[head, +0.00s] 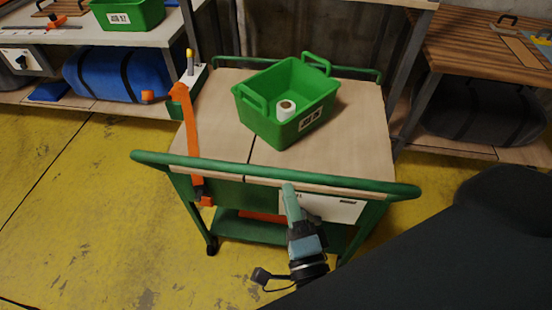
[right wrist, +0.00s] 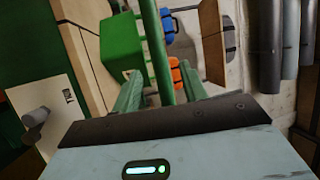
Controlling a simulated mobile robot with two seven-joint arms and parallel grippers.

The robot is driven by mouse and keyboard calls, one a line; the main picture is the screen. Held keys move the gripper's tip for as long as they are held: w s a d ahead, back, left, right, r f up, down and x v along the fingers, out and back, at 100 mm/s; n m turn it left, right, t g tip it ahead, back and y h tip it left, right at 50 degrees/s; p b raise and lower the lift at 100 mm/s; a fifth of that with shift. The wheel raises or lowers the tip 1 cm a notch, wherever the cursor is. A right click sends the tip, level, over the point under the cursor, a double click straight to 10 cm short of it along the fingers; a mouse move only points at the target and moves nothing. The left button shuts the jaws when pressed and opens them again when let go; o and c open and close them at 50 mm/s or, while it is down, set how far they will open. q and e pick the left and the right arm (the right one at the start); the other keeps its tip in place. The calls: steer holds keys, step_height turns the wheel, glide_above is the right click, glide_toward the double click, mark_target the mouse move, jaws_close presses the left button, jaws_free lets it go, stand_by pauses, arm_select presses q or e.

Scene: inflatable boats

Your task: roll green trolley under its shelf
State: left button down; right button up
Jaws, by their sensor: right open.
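The green trolley (head: 210,130) has a wooden top, a green frame and a green handle bar (head: 350,184) along its near side. My right gripper (head: 290,190) is at the middle of the handle bar. In the right wrist view, the bar (right wrist: 160,50) runs between the open fingers (right wrist: 160,92); I cannot tell whether they touch it. My left gripper is not in view.
A blue bundle (head: 118,74) lies on a low shelf at left. A dark bundle (head: 480,110) lies at right. Yellow floor (head: 90,200) is clear at left.

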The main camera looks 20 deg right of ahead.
mark_target(282, 171)
steer(key=p+x, duration=0.1)
steer(key=x, duration=0.5)
steer(key=shift+w+r, duration=0.1)
steer(key=shift+p+x, duration=0.35)
steer(key=shift+x, duration=0.4)
steer(key=shift+d, duration=0.1)
jaws_close()
